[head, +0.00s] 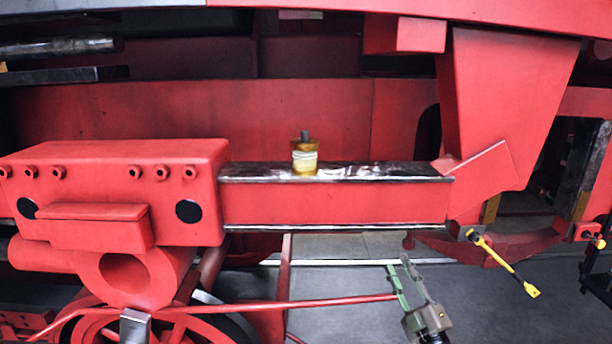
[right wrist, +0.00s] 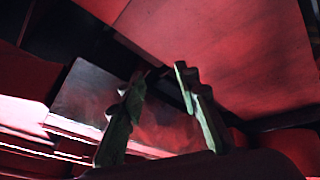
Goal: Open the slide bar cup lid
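The brass cup (head: 304,163) stands upright on top of the shiny slide bar (head: 380,172) in the head view. A dark knob (head: 305,136) sits on its top, and a pale band runs around its body. The lid looks closed at this size. My right gripper (head: 398,263) is below and to the right of the cup, under the slide bar, pointing up. In the right wrist view its two green fingers (right wrist: 160,75) stand apart with nothing between them. The cup does not show in that view. My left gripper is not in view.
A red crosshead block (head: 120,180) is at the left end of the bar. A red bracket (head: 500,110) rises at the right end. A red rod (head: 290,304) crosses low. A yellow-and-black tool (head: 505,262) is at right. The bar's top is clear beside the cup.

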